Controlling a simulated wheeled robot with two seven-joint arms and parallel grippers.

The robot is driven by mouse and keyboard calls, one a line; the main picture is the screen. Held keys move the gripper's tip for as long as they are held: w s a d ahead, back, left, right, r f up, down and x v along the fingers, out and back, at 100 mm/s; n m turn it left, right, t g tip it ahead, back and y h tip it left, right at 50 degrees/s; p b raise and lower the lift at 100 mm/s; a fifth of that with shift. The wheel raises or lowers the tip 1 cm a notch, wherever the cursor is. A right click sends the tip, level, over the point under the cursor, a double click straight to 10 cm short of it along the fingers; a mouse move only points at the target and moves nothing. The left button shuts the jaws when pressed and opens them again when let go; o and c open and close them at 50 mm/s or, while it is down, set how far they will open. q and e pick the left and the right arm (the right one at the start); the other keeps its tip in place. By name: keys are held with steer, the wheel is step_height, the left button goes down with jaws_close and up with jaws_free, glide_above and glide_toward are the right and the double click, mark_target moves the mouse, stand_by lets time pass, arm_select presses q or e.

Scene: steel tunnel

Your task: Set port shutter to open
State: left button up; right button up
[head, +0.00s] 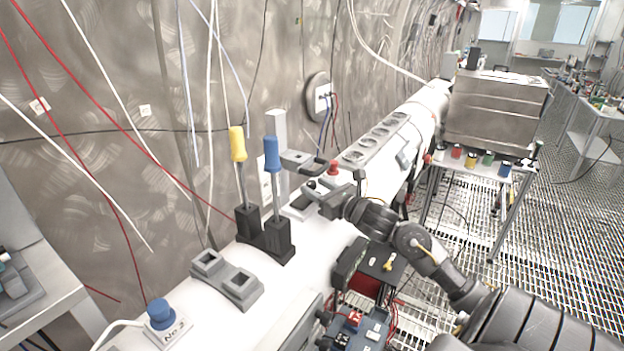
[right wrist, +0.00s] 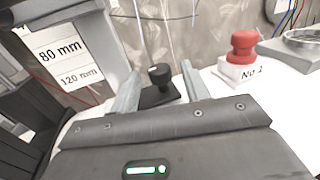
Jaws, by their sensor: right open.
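No part in view is labelled as the port shutter. A black knob (right wrist: 160,73) on a dark base stands on the white bench, and it also shows small in the head view (head: 311,184). My right gripper (head: 320,194) is open and empty, low over the bench. In the right wrist view its two fingers point at the knob, which appears between them and just beyond; I cannot tell whether they touch it. My left gripper is not in view.
A grey post (head: 278,140) with a bracket (head: 306,161) rises beside the gripper; labels read 80 mm and 120 mm (right wrist: 75,76). A red button (right wrist: 243,44) stands to the right. Yellow (head: 238,145) and blue (head: 272,155) levers stand left.

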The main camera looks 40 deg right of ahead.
steer(key=shift+w+p, duration=0.3)
steer(key=shift+w, duration=1)
steer(key=shift+c, duration=0.5)
jaws_close()
